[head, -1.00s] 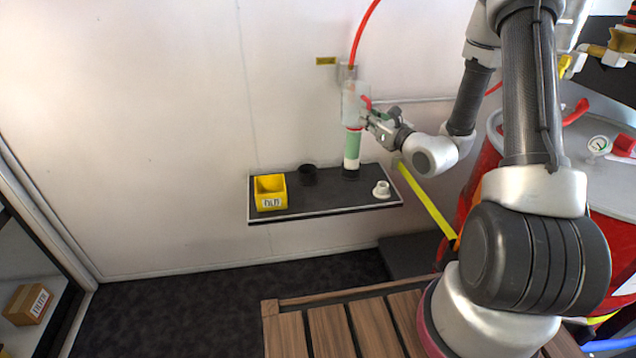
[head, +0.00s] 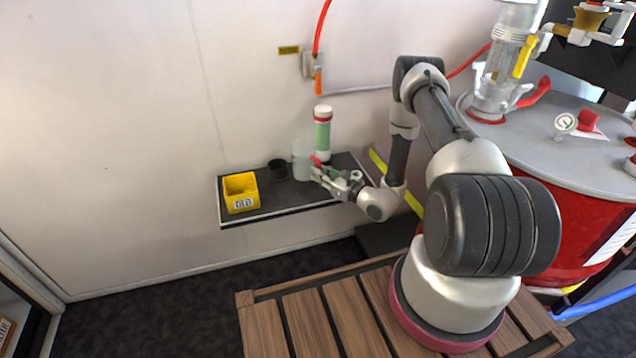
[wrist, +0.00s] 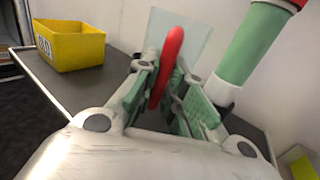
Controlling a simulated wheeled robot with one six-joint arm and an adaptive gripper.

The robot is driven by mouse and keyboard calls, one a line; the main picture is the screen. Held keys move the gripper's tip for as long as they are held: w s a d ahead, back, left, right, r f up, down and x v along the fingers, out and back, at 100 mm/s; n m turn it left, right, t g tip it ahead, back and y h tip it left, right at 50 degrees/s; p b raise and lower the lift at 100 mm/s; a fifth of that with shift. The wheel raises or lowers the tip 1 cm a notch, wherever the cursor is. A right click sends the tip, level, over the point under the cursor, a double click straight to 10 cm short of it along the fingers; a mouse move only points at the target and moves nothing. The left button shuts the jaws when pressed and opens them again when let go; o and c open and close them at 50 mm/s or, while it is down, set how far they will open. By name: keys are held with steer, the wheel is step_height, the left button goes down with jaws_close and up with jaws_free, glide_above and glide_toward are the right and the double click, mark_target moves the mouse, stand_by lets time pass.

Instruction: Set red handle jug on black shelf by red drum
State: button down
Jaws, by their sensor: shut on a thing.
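The jug (head: 302,158) is a pale translucent vessel with a red handle (wrist: 167,62). It stands upright at the black shelf (head: 290,200); I cannot tell whether its base touches the surface. My gripper (head: 322,174) is shut on the red handle, with the handle between its green-padded fingers in the wrist view. The jug's lower part is partly hidden by the gripper. The red drum (head: 590,235) with its grey lid stands to the right of the shelf, behind my arm.
A yellow bin (head: 241,193) stands at the shelf's left, with a dark cup (head: 278,169) between it and the jug. A green cylinder with a red band (head: 322,135) stands just right of the jug. The front middle of the shelf is bare.

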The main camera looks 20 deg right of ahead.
steer(key=shift+f, duration=1.85)
steer(key=shift+f, duration=0.1)
steer(key=c, duration=1.5)
jaws_free()
